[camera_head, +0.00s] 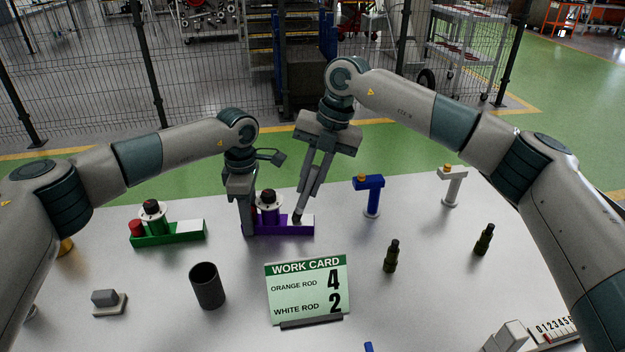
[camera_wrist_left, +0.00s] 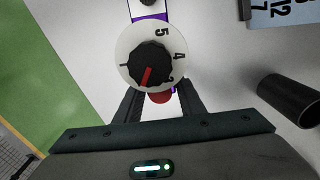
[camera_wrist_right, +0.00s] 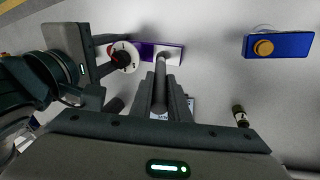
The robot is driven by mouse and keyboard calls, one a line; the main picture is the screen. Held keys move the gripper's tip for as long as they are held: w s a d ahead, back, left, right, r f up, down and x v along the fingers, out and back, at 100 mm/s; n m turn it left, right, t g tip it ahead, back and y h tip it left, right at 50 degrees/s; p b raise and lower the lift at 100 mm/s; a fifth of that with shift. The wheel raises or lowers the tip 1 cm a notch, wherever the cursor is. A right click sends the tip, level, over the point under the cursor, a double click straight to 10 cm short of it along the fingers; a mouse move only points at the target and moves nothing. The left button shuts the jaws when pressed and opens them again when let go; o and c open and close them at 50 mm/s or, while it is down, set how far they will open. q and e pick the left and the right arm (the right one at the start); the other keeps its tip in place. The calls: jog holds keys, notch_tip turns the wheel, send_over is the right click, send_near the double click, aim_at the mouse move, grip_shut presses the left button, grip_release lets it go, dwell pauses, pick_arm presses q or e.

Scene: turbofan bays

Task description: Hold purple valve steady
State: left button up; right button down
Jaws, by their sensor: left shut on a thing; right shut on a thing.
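The purple valve (camera_head: 282,230) stands on the table behind the work card. It has a purple base, a white disc with a black knob (camera_wrist_left: 149,66), a red part at its left end and a pale block at its right end. The knob's red mark points toward the red part (camera_wrist_left: 160,97). My left gripper (camera_head: 248,228) is shut on the valve's left end, its fingers either side of the red part. My right gripper (camera_wrist_right: 162,98) is shut on a grey rod (camera_wrist_right: 162,78). The rod's tip is at the pale block; I cannot tell whether they touch.
A green valve (camera_head: 168,238) stands at the left. A dark cup (camera_head: 207,286) and the work card (camera_head: 308,290) are in front. Blue (camera_head: 371,195) and white (camera_head: 453,186) T-shaped stands and dark bottles (camera_head: 391,257) stand to the right. The table between them is clear.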

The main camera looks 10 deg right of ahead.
jog(key=shift+s+a, duration=0.1)
dwell(0.4)
jog(key=shift+d, duration=0.8)
jog(key=shift+s+a, duration=0.15)
jog(key=shift+s, duration=0.05)
jog(key=shift+s+a, duration=0.25)
jog(key=shift+a, duration=0.05)
jog(key=shift+w, duration=0.1)
jog(key=shift+w+d, duration=0.1)
jog(key=shift+w, duration=0.65)
jog(key=shift+s+a, duration=0.4)
jog(key=shift+a, duration=0.05)
